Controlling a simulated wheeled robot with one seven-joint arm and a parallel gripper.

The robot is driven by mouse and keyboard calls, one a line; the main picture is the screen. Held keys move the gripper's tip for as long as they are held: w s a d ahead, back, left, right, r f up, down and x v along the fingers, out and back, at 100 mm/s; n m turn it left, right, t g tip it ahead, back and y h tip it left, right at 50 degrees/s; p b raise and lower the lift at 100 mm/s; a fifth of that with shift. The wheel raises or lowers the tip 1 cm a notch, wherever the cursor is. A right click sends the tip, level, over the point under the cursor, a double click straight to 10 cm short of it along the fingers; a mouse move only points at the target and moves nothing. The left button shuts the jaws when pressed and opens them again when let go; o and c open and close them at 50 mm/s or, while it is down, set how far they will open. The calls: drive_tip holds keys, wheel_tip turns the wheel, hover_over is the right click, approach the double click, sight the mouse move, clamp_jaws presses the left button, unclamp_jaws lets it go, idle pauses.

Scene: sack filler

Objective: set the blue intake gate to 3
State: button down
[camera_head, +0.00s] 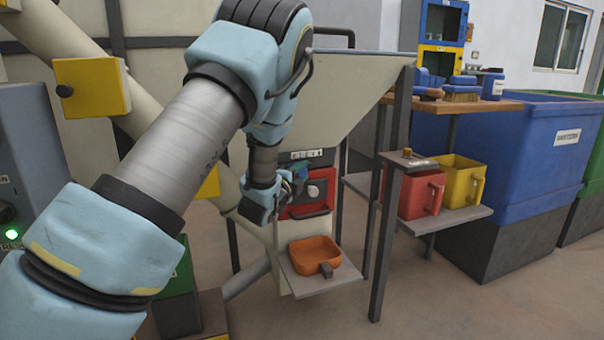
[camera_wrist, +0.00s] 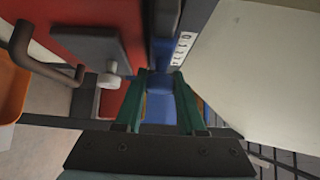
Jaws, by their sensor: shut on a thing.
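The blue intake gate (camera_wrist: 160,108) shows in the wrist view as a blue handle between my green fingers. My gripper (camera_wrist: 161,80) is shut on this handle. A blue bar (camera_wrist: 165,22) runs up from there beside a white number scale (camera_wrist: 183,48); I cannot tell which number the gate stands at. In the head view my gripper (camera_head: 292,182) is at the front of the cream hopper (camera_head: 350,85), just below the scale plate (camera_head: 307,154). A bit of blue shows by the fingertips there; the rest of the gate is hidden.
A red panel (camera_head: 308,206) with a knob is right beside my gripper. An orange tray (camera_head: 314,256) sits on a small shelf below. Red (camera_head: 420,190) and yellow (camera_head: 460,180) containers stand on a shelf to the right. A yellow box (camera_head: 90,86) is at left.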

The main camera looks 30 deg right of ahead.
drive_tip(key=d, duration=0.6)
drive_tip(key=shift+s, duration=0.4)
drive_tip(key=c, duration=0.5)
unclamp_jaws()
drive_tip(key=shift+a, duration=0.1)
drive_tip(key=p+v, duration=0.1)
drive_tip(key=v, duration=0.9)
drive_tip(key=shift+s+a, duration=0.25)
drive_tip(key=shift+s, duration=0.05)
